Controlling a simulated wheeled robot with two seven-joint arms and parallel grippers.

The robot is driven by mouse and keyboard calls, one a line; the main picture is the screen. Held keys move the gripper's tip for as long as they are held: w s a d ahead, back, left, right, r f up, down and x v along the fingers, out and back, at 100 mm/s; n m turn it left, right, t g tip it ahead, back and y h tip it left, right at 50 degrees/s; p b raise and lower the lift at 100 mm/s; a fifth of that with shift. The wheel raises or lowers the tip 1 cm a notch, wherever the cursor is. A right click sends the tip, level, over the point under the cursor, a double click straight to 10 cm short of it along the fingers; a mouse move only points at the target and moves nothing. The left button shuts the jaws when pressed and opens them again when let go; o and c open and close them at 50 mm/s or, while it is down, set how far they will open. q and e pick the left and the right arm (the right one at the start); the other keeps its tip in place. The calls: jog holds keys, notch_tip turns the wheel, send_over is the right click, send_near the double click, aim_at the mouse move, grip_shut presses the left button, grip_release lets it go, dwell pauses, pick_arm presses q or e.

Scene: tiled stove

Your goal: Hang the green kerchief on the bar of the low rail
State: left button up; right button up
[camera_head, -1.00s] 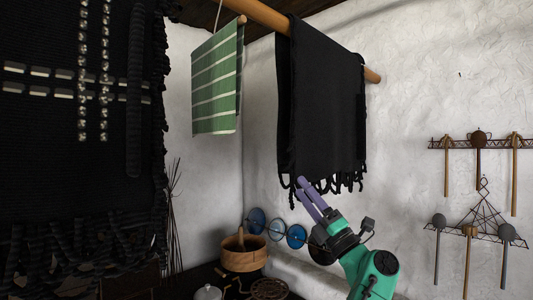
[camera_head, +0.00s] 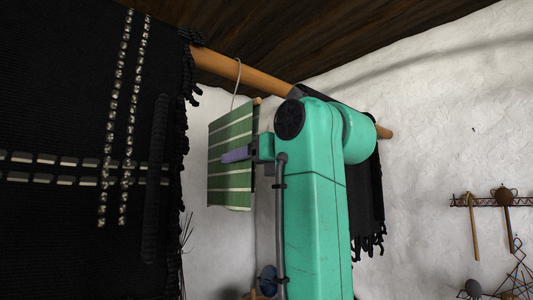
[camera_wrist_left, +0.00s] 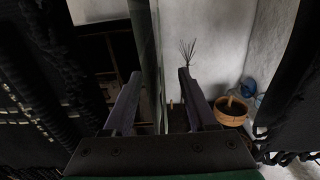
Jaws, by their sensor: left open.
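The green kerchief (camera_head: 231,180), with pale stripes, hangs folded over a short wooden rod (camera_head: 257,101), which hangs by a wire hook from a thick wooden bar. My left gripper (camera_head: 234,154) is at the kerchief's middle height, with one purple finger in front of the cloth; the other finger is hidden. In the left wrist view the left gripper (camera_wrist_left: 158,74) is open, with the kerchief edge-on (camera_wrist_left: 143,50) as a greenish strip between the fingers. My arm covers part of the head view. I cannot make out the low rail. My right gripper is out of view.
The thick wooden bar (camera_head: 290,85) runs under the dark ceiling. A large black woven cloth (camera_head: 80,110) hangs close at the left, and another black fringed cloth (camera_head: 368,215) behind my arm. A wooden tub (camera_wrist_left: 229,112) stands below. Utensils hang on the right wall.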

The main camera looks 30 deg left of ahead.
aim_at(236, 143)
pick_arm(q)
jog(key=x, duration=0.3)
jog(key=shift+s+a+r, duration=0.1)
jog(key=shift+s+a, duration=0.05)
jog(key=shift+s, duration=0.15)
jog(key=shift+w+a, duration=0.25)
jog(key=shift+a, duration=0.15)
jog(key=shift+w+d, duration=0.15)
grip_shut()
jog(key=shift+r, duration=1.75)
jog(key=shift+d, duration=0.45)
jog(key=v, duration=0.6)
jog(key=shift+s, duration=0.25)
